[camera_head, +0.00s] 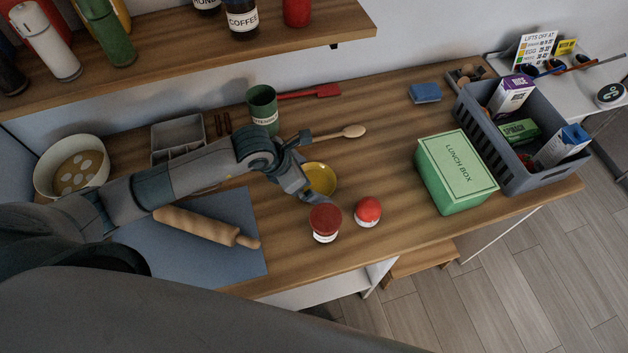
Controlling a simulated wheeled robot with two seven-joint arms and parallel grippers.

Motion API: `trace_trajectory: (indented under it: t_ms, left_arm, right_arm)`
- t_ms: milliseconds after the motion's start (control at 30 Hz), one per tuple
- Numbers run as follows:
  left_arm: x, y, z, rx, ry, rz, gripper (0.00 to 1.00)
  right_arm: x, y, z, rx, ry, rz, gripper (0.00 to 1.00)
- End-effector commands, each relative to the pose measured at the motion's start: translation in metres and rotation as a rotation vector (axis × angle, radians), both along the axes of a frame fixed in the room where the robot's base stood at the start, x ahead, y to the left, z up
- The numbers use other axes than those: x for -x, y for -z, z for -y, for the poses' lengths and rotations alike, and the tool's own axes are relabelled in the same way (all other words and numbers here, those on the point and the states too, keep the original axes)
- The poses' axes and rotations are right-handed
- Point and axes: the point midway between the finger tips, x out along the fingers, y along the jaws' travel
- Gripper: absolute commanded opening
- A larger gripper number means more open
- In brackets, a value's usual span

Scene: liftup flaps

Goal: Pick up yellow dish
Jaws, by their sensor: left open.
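The yellow dish (322,178) is a small round bowl on the wooden counter near the middle of the view. My left arm reaches in from the left, and its left gripper (306,168) is at the dish's left side. The gripper is open and covers part of the dish's left rim. I cannot tell whether a finger touches the dish. My right gripper is not in view.
A wooden spoon (342,133) and green utensil cup (263,108) are behind. A green lunch box (456,170) and grey basket (530,178) stand right. A shelf (300,38) overhangs the back.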

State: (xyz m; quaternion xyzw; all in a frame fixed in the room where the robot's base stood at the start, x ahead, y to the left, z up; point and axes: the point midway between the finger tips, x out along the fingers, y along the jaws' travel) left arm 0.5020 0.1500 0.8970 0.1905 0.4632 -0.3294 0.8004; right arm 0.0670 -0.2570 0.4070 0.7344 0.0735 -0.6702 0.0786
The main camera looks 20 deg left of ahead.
Motion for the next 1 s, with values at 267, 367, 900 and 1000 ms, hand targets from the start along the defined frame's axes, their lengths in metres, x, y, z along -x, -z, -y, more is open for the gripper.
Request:
trace_trajectory:
  t_ms: [267, 367, 900, 1000]
  left_arm:
    - [0.000, 0.000, 0.000, 0.000, 0.000, 0.000, 0.86]
    - [0.000, 0.000, 0.000, 0.000, 0.000, 0.000, 0.64]
    - [-0.001, -0.017, 0.000, 0.001, 0.001, 0.003, 0.64]
    - [-0.001, -0.031, 0.000, 0.002, 0.001, 0.005, 0.64]
  right_arm:
    - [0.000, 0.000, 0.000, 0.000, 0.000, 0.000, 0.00]
    - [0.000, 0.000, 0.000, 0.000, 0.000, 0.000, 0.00]
    - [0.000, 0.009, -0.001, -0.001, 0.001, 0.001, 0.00]
    - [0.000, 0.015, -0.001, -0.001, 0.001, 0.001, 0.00]
